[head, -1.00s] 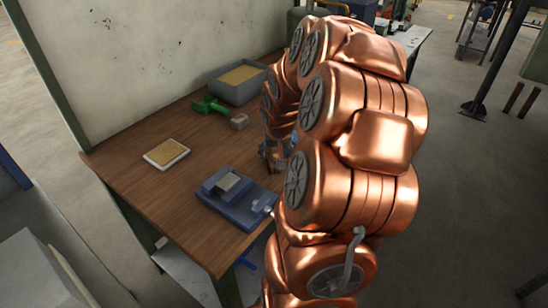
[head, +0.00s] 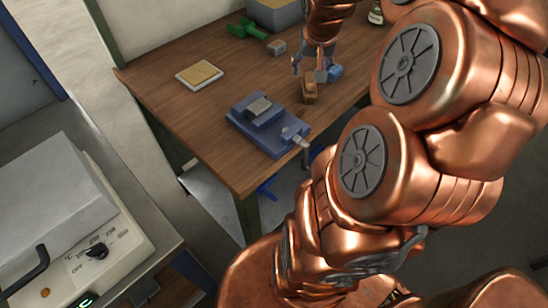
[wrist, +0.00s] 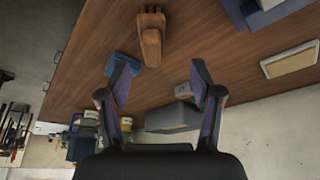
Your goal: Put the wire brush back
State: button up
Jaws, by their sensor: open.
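A brown wooden piece (head: 310,91), probably the wire brush, rests on the wooden bench (head: 160,88) near its front edge; no bristles can be made out. It also shows at the top of the wrist view (wrist: 151,40), beyond my fingertips. My gripper (head: 312,68) is just behind it in the head view, over the bench. In the wrist view my gripper (wrist: 160,78) is open, with nothing held between its fingers. I cannot tell its height above the bench.
A blue vise-like fixture (head: 266,122) stands at the bench's front. A small blue object (head: 334,72) is beside my gripper. A tan pad in a tray (head: 200,74), a green tool (head: 246,29), a grey block (head: 276,47) and a grey bin (head: 278,14) are behind. Bench between is clear.

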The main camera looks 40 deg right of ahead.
jog(key=s+a+n, duration=0.1)
jog(key=a, duration=0.4)
jog(key=s+a+f+n+g+y, duration=0.1)
jog(key=a, duration=0.5)
jog(key=s+a+n+g, duration=0.1)
jog(key=s+a+n, duration=0.1)
jog(key=a, duration=0.4)
jog(key=shift+a+f+y, duration=0.2)
jog(key=shift+f+y, duration=0.1)
jog(key=shift+y, duration=0.1)
jog(key=s+a+f+n+g, duration=0.2)
jog(key=s+a+n+g, duration=0.1)
jog(key=s+a, duration=1)
jog(key=shift+s+f+n+y, duration=0.3)
jog(key=shift+s+n+y, duration=0.1)
jog(key=shift+s, duration=0.4)
jog(key=shift+r+p, duration=0.75)
jog(key=shift+c, duration=0.2)
